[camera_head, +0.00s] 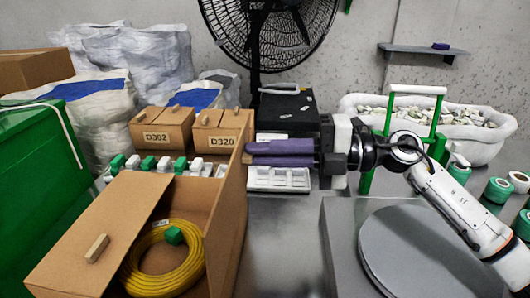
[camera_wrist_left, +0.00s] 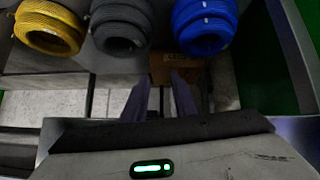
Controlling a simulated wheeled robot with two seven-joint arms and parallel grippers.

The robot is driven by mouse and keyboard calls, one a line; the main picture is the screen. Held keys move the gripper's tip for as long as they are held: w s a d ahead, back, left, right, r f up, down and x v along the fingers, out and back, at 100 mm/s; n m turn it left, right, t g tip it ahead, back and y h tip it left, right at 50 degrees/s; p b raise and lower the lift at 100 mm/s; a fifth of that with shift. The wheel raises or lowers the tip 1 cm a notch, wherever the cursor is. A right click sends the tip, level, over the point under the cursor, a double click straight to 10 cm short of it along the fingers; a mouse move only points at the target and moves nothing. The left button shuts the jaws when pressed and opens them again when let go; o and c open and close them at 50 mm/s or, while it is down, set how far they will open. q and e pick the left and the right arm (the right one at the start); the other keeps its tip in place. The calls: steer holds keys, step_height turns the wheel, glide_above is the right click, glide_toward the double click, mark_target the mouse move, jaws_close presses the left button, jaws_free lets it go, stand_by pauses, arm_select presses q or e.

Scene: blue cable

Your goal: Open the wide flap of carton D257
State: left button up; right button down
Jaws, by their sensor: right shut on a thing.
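An open brown carton (camera_head: 222,254) stands at the front left in the head view, with a coil of yellow cable (camera_head: 166,268) inside. No number shows on it, so I cannot tell whether it is D257. One flap (camera_head: 99,228) with a small wooden knob (camera_head: 97,248) slopes out to the left. A tall flap (camera_head: 237,190) stands upright on the right side. My right gripper (camera_head: 250,153) is shut at the top of this upright flap; its hold is hidden behind the flap edge. My left gripper (camera_wrist_left: 160,98) shows only in the left wrist view, fingers apart and empty.
Closed cartons D302 (camera_head: 163,128) and D320 (camera_head: 219,130) stand behind. A green bin (camera_head: 35,170) is at left, a grey round plate (camera_head: 425,250) at right. In the wrist view lie yellow (camera_wrist_left: 48,38), grey (camera_wrist_left: 120,40) and blue (camera_wrist_left: 204,40) coils.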

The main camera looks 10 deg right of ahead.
steer(key=shift+f, duration=0.85)
steer(key=c, duration=1.9)
jaws_free()
steer(key=shift+o, duration=0.3)
steer(key=shift+r, duration=0.1)
steer(key=b+v, duration=0.3)
steer(key=v, duration=0.8)
steer(key=shift+d+f, duration=0.45)
steer(key=shift+r, duration=0.1)
